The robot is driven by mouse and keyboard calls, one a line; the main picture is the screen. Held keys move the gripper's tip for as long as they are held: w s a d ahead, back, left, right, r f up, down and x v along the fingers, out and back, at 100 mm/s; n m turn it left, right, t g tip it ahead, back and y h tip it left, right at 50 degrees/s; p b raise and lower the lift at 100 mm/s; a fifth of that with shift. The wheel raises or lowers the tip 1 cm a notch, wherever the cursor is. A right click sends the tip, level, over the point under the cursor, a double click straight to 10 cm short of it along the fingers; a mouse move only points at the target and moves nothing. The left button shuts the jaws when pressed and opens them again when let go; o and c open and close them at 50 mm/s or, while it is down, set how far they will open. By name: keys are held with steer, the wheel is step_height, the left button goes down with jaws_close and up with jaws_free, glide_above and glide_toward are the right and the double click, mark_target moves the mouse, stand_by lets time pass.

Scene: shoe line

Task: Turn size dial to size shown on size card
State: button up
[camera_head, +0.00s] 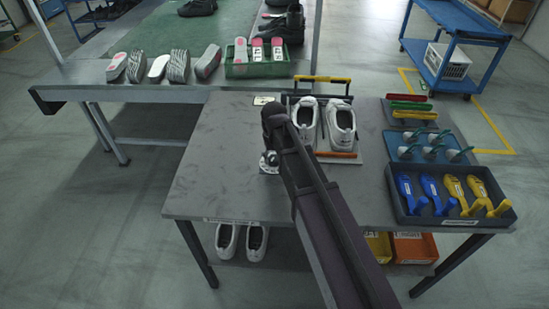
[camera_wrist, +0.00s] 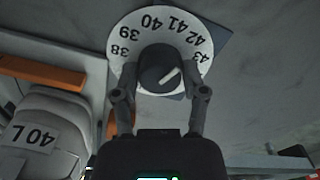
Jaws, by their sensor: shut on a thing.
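The size dial is a white disc (camera_wrist: 121,66) with black numbers 38 to 43 and a dark round knob (camera_wrist: 158,64). The knob's white pointer line aims right, near the 43. My gripper (camera_wrist: 161,92) has one finger on each side of the knob and is shut on it. A white shoe (camera_wrist: 40,135) bears a "40 L" label.
Two white shoes (camera_head: 307,112) stand on a board with an orange bar, right of my arm. A dark tray (camera_head: 462,218) of blue and yellow tools and a blue tray (camera_head: 402,139) fill the table's right side. The table's left part is bare.

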steer(key=n, duration=0.5)
steer(key=shift+s+n, duration=0.15)
steer(key=shift+n, duration=2.35)
steer(key=o, duration=1.2)
steer(key=shift+c, duration=0.2)
